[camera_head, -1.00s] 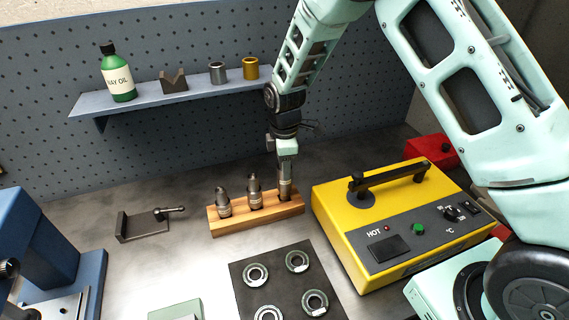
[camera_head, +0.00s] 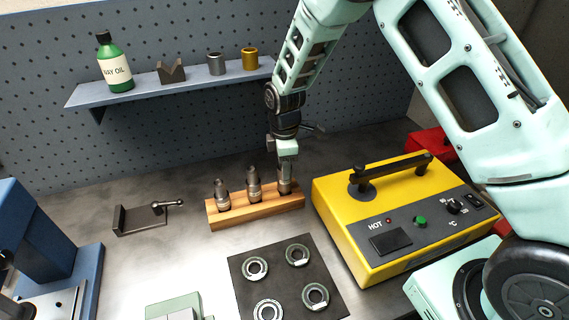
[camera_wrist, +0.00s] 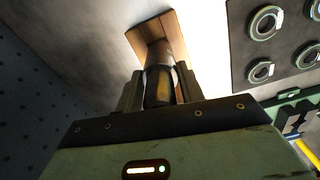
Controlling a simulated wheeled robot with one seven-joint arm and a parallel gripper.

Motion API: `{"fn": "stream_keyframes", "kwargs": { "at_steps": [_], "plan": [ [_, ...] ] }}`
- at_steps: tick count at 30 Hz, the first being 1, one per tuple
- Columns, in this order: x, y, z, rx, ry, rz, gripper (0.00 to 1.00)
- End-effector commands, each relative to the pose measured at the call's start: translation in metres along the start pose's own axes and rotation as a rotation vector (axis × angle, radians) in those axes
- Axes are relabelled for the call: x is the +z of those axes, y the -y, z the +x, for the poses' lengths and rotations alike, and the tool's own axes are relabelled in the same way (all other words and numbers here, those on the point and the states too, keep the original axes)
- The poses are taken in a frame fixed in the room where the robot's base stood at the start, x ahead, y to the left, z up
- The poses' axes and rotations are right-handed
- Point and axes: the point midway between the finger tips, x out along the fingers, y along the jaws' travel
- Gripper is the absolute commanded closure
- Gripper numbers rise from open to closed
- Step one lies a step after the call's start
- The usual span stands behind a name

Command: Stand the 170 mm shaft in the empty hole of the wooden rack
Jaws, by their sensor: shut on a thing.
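The wooden rack (camera_head: 258,214) stands on the bench and also shows in the wrist view (camera_wrist: 150,27). Two grey tool-like pieces stand upright in it, one at the left (camera_head: 222,196) and one in the middle (camera_head: 254,184). My gripper (camera_head: 286,163) is above the right end of the rack, pointing down. It is shut on the metal shaft (camera_head: 285,186), which is upright with its lower end at the rack's right-hand position. The rack hides that end, so how deep it sits cannot be told. The wrist view shows the shaft (camera_wrist: 158,84) between the fingers.
A yellow heater (camera_head: 345,232) with a black handle stands close to the right of the rack. A dark mat (camera_head: 275,282) with several rings lies in front. A small metal bracket (camera_head: 140,220) is to the left. A shelf (camera_head: 125,95) hangs behind.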

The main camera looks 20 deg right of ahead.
Motion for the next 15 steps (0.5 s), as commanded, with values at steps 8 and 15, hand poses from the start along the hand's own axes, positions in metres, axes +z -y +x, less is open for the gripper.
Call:
{"fn": "stream_keyframes", "kwargs": {
  "at_steps": [8, 15],
  "plan": [
    [-0.0006, -0.0011, 0.0039, 0.003, -0.002, 0.000, 0.91],
    [-0.0006, -0.0010, 0.0037, 0.003, -0.002, 0.000, 0.48]
  ]
}}
